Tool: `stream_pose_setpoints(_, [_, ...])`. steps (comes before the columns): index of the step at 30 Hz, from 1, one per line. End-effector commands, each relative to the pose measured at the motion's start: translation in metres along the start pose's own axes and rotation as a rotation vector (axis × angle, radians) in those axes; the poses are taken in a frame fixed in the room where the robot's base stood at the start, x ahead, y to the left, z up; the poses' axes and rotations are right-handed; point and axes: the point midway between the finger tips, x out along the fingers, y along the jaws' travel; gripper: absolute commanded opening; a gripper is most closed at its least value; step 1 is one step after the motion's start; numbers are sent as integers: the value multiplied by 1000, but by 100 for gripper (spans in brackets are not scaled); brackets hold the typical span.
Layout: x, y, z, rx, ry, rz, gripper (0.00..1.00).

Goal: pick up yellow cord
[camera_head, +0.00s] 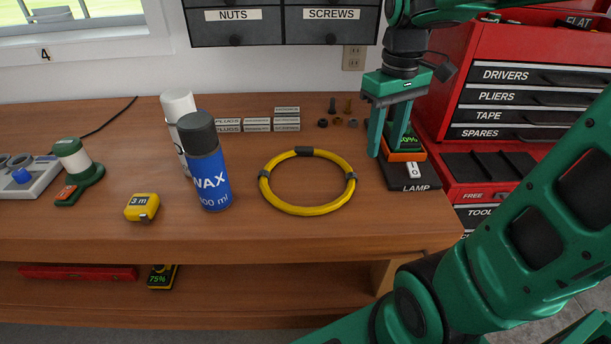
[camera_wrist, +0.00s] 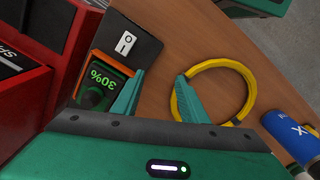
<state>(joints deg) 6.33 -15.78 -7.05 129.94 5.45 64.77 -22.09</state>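The yellow cord (camera_head: 307,208) lies coiled in a ring on the wooden workbench, with dark bands around it. It also shows in the wrist view (camera_wrist: 246,84), partly hidden by a finger. My gripper (camera_head: 388,148) is to the right of the cord, pointing down above the bench beside the lamp base. Its two fingers are apart with nothing between them. In the wrist view my gripper (camera_wrist: 158,98) shows one finger near the orange and black device and the other overlapping the edge of the cord. I cannot tell whether that finger touches the cord.
A blue wax can (camera_head: 213,190) stands left of the cord. The lamp base (camera_head: 412,182) and orange device (camera_head: 407,155) sit right, next to the red tool chest (camera_head: 455,140). Small boxes (camera_head: 257,125) and bolts lie behind. A yellow tape measure (camera_head: 142,207) is further left. Bench in front is clear.

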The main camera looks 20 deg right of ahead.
Motion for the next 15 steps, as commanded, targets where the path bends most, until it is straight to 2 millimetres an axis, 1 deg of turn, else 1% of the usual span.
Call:
stream_pose_setpoints(1, [-7, -9, -27, -111, -3, 1, 40])
stream_pose_setpoints(3, [-15, -22, -58, -263, -2, -1, 40])
stream_pose_setpoints(6, [-24, -41, -94, -441, 0, -4, 40])
stream_pose_setpoints(9, [-29, -55, -118, -565, 2, -7, 40])
stream_pose_setpoints(10, [-30, -58, -122, -590, 2, -8, 40])
stream_pose_setpoints(12, [-30, -63, -129, -632, 3, -10, 40])
stream_pose_setpoints(15, [-21, -66, -133, -654, 1, -12, 40])
